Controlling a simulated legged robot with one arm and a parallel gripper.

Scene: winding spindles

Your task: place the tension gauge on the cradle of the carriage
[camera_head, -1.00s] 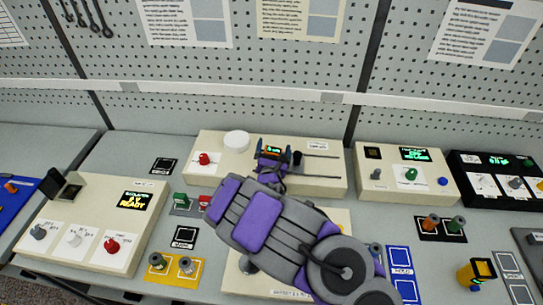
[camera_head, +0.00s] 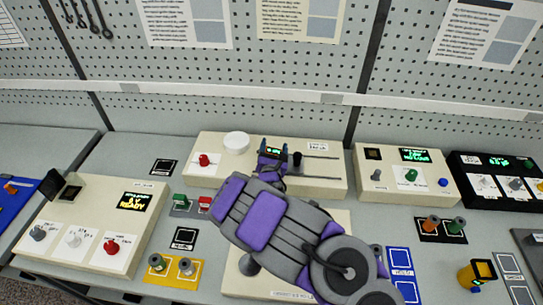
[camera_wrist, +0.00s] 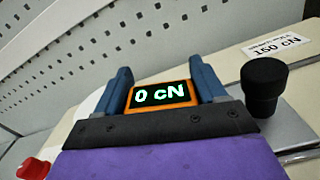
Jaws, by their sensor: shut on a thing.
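The tension gauge (camera_wrist: 160,94) is a small orange-framed block with a dark screen reading "0 cN". My gripper (camera_wrist: 164,92) is shut on it, with one blue finger on each side. In the head view my gripper (camera_head: 274,149) is over the cream spindle unit at the back centre, and only a bit of the gauge's lit screen shows. The carriage's black knob (camera_wrist: 265,82) stands just right of the gripper in the wrist view, by a grey metal plate (camera_wrist: 286,132). The cradle is hidden behind the gripper; I cannot tell whether the gauge touches it.
The cream unit (camera_head: 335,185) carries thin rails (camera_head: 322,157), a white round cap (camera_head: 236,143) and a red knob (camera_head: 204,160). Control boxes stand left (camera_head: 85,215) and right (camera_head: 400,185). A yellow device (camera_head: 477,272) stands at right front. A pegboard wall (camera_head: 220,110) rises behind.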

